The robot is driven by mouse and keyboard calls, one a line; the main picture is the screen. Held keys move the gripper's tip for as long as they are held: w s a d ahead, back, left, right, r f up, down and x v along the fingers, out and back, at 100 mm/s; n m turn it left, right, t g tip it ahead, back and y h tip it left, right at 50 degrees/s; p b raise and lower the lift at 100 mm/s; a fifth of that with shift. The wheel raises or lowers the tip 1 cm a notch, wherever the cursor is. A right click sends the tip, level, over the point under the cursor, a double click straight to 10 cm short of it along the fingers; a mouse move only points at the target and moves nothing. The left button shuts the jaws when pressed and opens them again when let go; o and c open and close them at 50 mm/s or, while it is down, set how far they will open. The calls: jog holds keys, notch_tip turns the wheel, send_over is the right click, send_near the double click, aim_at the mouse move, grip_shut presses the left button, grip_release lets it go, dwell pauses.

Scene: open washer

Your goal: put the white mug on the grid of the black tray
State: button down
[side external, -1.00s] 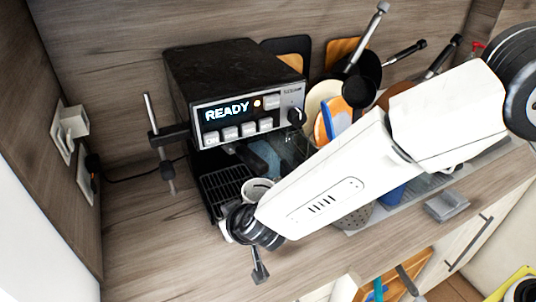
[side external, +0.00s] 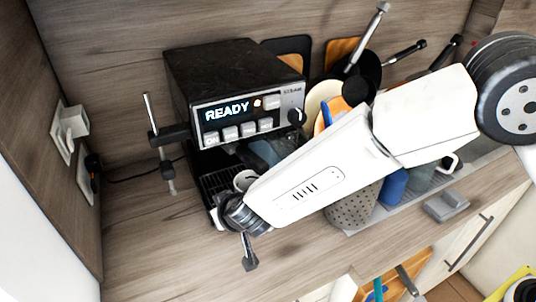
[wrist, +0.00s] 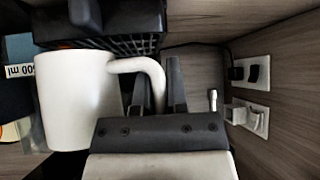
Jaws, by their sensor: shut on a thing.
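The white mug (wrist: 75,100) fills the left of the wrist view, and my gripper (wrist: 157,80) is shut on its handle (wrist: 150,72). In the side view only part of the mug (side external: 243,179) shows, at the right part of the grid of the black tray (side external: 214,183); my wrist and arm hide the rest. The tray's grid (wrist: 140,44) also shows beyond the mug in the wrist view. I cannot tell whether the mug touches the grid.
The black coffee machine (side external: 235,85) with a lit READY display stands over the tray. Pans and a perforated holder (side external: 352,205) stand to the right. Wall sockets (side external: 68,130) are at left. The counter front-left is clear.

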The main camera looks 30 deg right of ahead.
send_over(204, 198)
jog(key=shift+w, duration=0.15)
dwell(1.0)
dwell(0.9)
jog(key=shift+f, duration=0.8)
dwell(1.0)
jog(key=c, duration=1)
grip_release()
jog(key=shift+o, duration=0.4)
jog(key=o, duration=0.5)
jog(key=shift+f, duration=0.1)
jog(key=shift+v, duration=3.5)
